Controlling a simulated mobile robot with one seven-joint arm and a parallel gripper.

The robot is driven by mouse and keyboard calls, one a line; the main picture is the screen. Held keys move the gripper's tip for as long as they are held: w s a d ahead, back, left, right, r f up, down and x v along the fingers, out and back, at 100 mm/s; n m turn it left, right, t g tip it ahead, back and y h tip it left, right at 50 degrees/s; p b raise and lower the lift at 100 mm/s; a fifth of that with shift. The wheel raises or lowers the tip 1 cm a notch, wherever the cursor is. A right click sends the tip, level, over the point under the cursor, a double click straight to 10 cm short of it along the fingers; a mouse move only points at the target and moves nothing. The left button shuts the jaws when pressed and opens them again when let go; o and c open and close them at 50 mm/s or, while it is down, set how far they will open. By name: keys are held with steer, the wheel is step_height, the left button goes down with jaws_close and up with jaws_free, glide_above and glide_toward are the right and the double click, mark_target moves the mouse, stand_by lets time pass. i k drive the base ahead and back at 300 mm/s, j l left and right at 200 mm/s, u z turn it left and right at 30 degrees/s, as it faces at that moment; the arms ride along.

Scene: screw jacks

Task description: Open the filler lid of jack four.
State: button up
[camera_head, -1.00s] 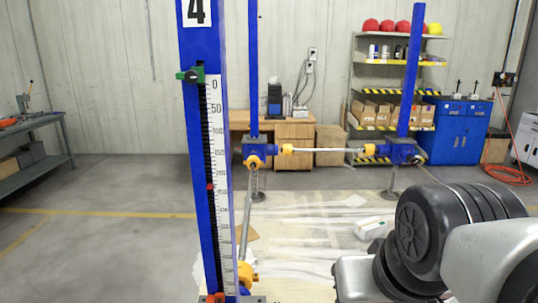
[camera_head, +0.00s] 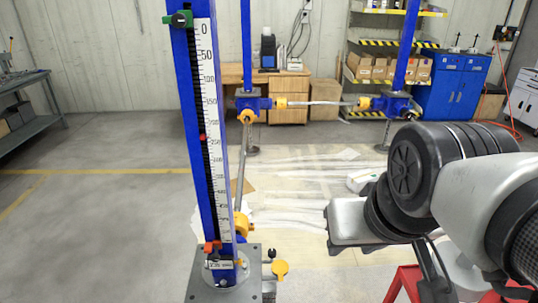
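Jack four is the near blue column (camera_head: 189,140) with a white millimetre scale (camera_head: 210,120) and a green clamp (camera_head: 178,19) near its top. Its number plate is above the present view. The column stands on a grey base plate (camera_head: 205,291) with a red clamp (camera_head: 212,247) at its foot. A round yellow cap (camera_head: 280,268) shows at the right side of the base; I cannot tell whether it is the filler lid or whether it is open. My arm reaches in from the right. My gripper's fingers are not visible.
An orange-yellow coupling and shaft (camera_head: 242,190) run back from the jack to a far blue jack (camera_head: 250,103). A second far jack (camera_head: 392,104) stands right. A red frame (camera_head: 405,287) is low at the right. Open floor lies left of the column.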

mark_target(280, 267)
steer(key=j, duration=0.45)
steer(key=k+j, duration=0.1)
steer(key=j, duration=0.35)
steer(key=j+z, duration=0.2)
steer(key=j+u, duration=0.1)
steer(key=k+j, duration=0.05)
steer(key=j, duration=0.05)
